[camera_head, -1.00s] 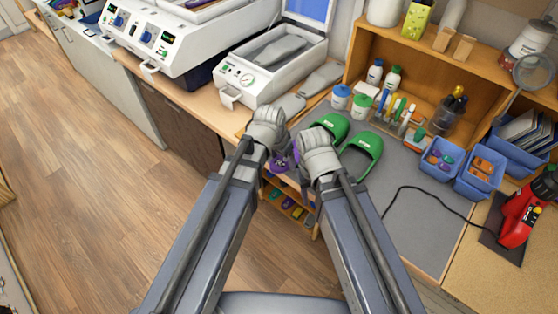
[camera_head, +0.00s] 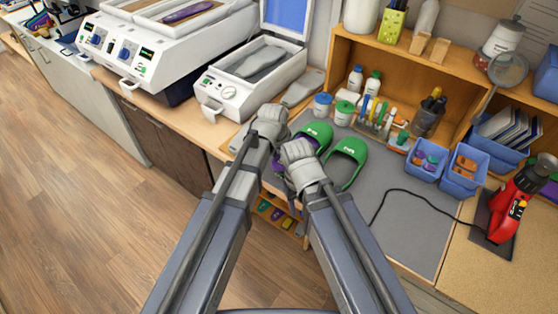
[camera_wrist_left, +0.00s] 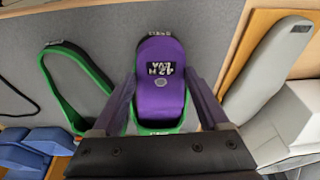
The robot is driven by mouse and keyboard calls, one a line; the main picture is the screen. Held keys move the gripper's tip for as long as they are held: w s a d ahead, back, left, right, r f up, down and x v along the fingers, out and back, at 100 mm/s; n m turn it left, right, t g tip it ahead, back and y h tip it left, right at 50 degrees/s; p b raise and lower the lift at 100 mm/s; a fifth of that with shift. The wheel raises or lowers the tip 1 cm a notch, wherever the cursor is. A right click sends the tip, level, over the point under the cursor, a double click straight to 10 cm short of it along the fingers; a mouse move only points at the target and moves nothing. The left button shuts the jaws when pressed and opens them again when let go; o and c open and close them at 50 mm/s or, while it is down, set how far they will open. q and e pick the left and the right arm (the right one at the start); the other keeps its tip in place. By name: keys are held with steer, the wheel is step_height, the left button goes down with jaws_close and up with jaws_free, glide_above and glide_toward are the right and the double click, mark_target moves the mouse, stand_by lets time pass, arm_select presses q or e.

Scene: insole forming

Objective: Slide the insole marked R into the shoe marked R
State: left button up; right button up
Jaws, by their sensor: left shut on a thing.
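My left gripper (camera_head: 282,137) is shut on a purple insole (camera_wrist_left: 162,85). In the left wrist view its fingers (camera_wrist_left: 162,90) flank the insole, which has a dark label with upside-down light print. The insole lies over the opening of a green shoe (camera_head: 317,134); the shoe's green edge shows below it in the left wrist view (camera_wrist_left: 155,128). I cannot tell how deep the insole sits. A second green shoe (camera_head: 348,155) stands to the right, empty in the wrist view (camera_wrist_left: 70,83). Shoe letters are too small to read. My right gripper (camera_head: 303,163) is beside the shoes; its fingers are hidden.
The shoes are on a grey mat (camera_head: 400,190). A white open press (camera_head: 215,92) and a grey insole form (camera_head: 303,88) stand at left. Bottles, tools and blue bins (camera_head: 464,170) line the back. A black cable (camera_head: 400,188) crosses the mat; the mat's front right is clear.

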arm_select(q)
steer(key=shift+w+d+f+b, duration=0.2)
steer(key=shift+w+d, duration=0.3)
steer(key=shift+w, duration=0.1)
steer(key=shift+w+d+f+b, duration=0.2)
steer(key=shift+w+d, duration=0.3)
steer(key=shift+w, duration=0.05)
steer(key=o, duration=1.4)
steer(key=p+v, duration=0.7)
steer(key=v, duration=0.1)
steer(key=shift+s+a+p, duration=0.1)
steer(key=shift+p, duration=0.2)
steer(key=shift+f, duration=0.1)
